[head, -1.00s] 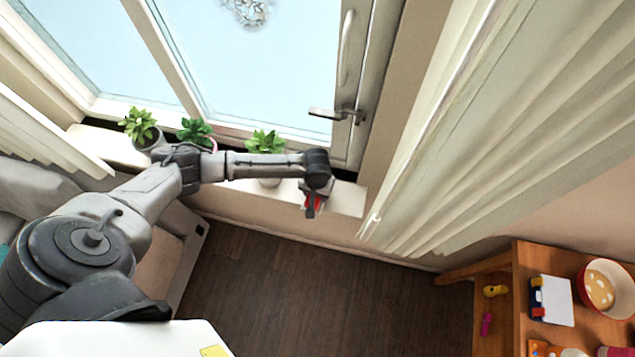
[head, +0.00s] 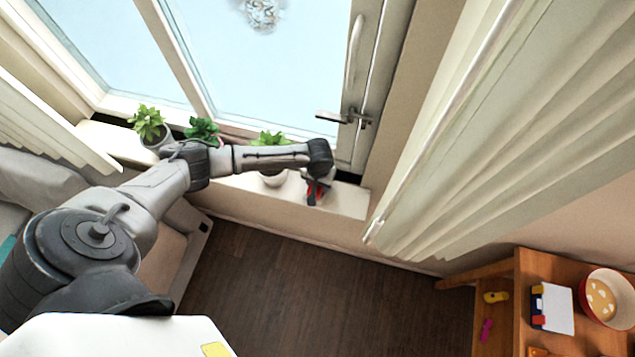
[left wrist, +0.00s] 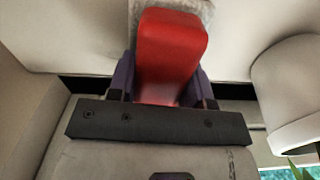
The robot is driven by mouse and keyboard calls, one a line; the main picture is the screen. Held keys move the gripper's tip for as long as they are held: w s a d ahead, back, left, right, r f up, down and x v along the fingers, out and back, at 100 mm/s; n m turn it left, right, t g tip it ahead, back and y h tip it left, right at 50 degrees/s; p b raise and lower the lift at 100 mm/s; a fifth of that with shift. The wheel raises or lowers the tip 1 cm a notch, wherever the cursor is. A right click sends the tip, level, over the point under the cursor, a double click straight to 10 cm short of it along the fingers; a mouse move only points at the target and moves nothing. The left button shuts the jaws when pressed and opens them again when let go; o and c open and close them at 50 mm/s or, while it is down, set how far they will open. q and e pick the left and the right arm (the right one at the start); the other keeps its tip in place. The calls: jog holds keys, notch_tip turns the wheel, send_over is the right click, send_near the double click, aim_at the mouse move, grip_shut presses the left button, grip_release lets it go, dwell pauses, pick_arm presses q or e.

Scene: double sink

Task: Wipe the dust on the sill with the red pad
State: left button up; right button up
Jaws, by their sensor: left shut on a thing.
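The red pad (left wrist: 170,50) is held between the fingers of my left gripper (left wrist: 165,88), which is shut on it. In the head view the red pad (head: 311,196) and my left gripper (head: 317,186) are over the right part of the white sill (head: 348,200), right of the rightmost plant. In the left wrist view a greyish, rough-edged patch that looks like dust (left wrist: 205,12) shows around the pad's far end on the sill (left wrist: 255,35). I cannot tell for sure whether the pad touches the sill. My right gripper is not in view.
A white pot with a plant (head: 272,178) stands on the sill close left of my gripper; two more plants stand farther left. The window with its handle (head: 345,117) is behind. A curtain (head: 440,150) hangs to the right. The sill's right end is clear.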

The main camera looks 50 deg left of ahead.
pick_arm(q)
jog(key=shift+w+a+f, duration=0.1)
jog(key=shift+w+a, duration=0.35)
jog(key=shift+w, duration=0.15)
jog(key=shift+w+a, duration=0.4)
jog(key=shift+w, duration=0.2)
jog(key=shift+a, duration=0.15)
